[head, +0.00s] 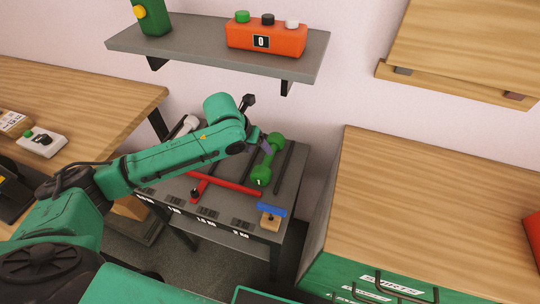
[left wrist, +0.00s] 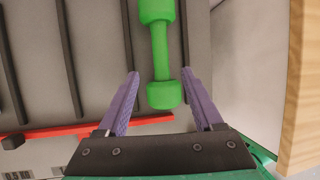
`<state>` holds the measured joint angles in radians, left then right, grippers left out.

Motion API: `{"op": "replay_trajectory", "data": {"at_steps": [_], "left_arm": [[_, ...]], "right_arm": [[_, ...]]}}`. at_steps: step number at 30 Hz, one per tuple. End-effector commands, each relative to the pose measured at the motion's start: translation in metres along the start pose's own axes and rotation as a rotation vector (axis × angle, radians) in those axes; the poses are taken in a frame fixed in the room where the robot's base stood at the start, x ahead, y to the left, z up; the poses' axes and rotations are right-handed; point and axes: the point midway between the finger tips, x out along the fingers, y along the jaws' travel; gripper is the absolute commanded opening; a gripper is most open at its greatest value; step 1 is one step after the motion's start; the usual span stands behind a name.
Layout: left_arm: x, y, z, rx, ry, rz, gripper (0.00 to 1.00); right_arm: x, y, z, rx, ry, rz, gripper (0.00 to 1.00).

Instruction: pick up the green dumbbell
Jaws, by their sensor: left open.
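The green dumbbell (head: 266,161) lies lengthwise on the grey rack (head: 290,185), near its right side. In the left wrist view the green dumbbell (left wrist: 161,55) runs up from between the fingers, its near head lying between them in the picture. My left gripper (head: 265,147) is over the dumbbell, partly hidden by its own arm. In the left wrist view the left gripper (left wrist: 160,82) has its purple fingers spread, one on each side of the dumbbell, with visible gaps. My right gripper is not in view.
A red bar (head: 225,186) lies across the rack, and a blue-topped wooden piece (head: 271,216) stands at its front right corner. A white dumbbell (head: 187,124) lies at the left. A shelf (head: 210,50) hangs above; a wooden-topped cabinet (head: 430,210) stands to the right.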

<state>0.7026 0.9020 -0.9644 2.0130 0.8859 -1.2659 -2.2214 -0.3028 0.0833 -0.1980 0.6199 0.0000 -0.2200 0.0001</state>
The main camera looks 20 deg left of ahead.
Motion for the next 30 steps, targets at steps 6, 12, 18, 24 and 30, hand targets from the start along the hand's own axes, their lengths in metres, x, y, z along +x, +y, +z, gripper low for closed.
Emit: {"op": "replay_trajectory", "data": {"at_steps": [6, 12, 18, 24, 30], "left_arm": [[0.034, -0.001, 0.000, -0.001, 0.000, -0.001, 0.68], [0.071, -0.001, -0.001, -0.002, 0.000, -0.001, 0.68], [0.081, 0.000, -0.001, 0.001, -0.003, 0.000, 0.68], [0.081, 0.000, 0.000, 0.000, -0.003, 0.000, 0.22], [0.080, 0.000, 0.000, 0.000, -0.003, 0.000, 0.00]], "right_arm": [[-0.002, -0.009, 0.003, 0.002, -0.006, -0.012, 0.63], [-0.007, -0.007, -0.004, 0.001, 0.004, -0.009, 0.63], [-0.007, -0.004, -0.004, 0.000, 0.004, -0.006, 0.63], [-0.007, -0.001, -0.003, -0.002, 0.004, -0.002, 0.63], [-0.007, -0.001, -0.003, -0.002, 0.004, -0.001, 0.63]]}}
